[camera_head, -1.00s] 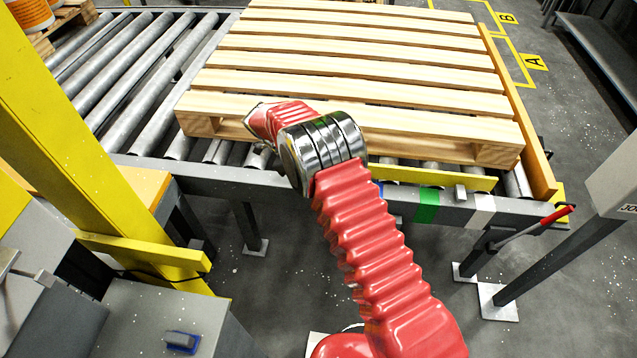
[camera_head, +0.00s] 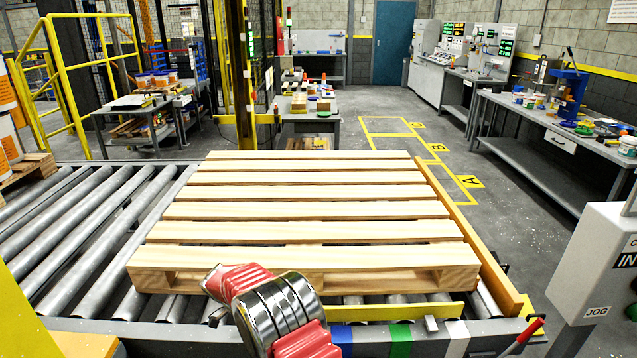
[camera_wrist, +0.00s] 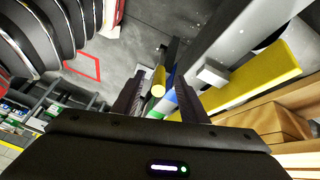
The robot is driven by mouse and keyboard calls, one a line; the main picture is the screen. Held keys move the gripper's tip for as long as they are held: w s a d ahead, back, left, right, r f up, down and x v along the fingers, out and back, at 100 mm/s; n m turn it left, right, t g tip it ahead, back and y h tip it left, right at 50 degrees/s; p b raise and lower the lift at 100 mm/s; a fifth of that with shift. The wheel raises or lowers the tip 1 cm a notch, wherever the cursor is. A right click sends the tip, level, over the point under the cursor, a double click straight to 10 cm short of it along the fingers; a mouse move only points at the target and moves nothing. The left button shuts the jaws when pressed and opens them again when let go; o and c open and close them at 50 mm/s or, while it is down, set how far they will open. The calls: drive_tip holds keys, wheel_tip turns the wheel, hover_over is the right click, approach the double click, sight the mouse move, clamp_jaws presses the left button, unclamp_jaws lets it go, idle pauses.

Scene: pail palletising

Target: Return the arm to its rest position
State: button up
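My arm shows at the bottom of the head view as a red ribbed sleeve and a shiny metal ring section, bent in front of the conveyor's near edge. My gripper (camera_wrist: 159,76) shows in the wrist view with its two dark fingers apart and nothing held between them. A yellow round-ended part and the conveyor's coloured bands show beyond the gap. In the head view the gripper is mostly hidden behind the red sleeve. The wooden pallet (camera_head: 300,228) lies on the conveyor behind the arm, and its slatted top is empty.
Conveyor rollers (camera_head: 98,225) run left of the pallet. A yellow guide rail (camera_head: 478,243) lines its right side. A grey control box (camera_head: 600,260) stands at the right, near a red-handled lever (camera_head: 524,335). Open floor lies behind.

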drive_tip(key=s+d+r+n+t+y, duration=0.3)
drive_tip(key=s+d+r+n, duration=0.4)
drive_tip(key=s+d+r, duration=0.7)
drive_tip(key=s+d+r+n+t+y, duration=0.2)
drive_tip(key=s+d+r+n, duration=0.5)
drive_tip(key=s+d+r, duration=0.7)
wheel_tip(320, 180, up, 7)
drive_tip(key=shift+s+n+t+y, duration=0.35)
drive_tip(key=shift+s+y, duration=0.25)
drive_tip(key=shift+s, duration=0.35)
idle(1.7)
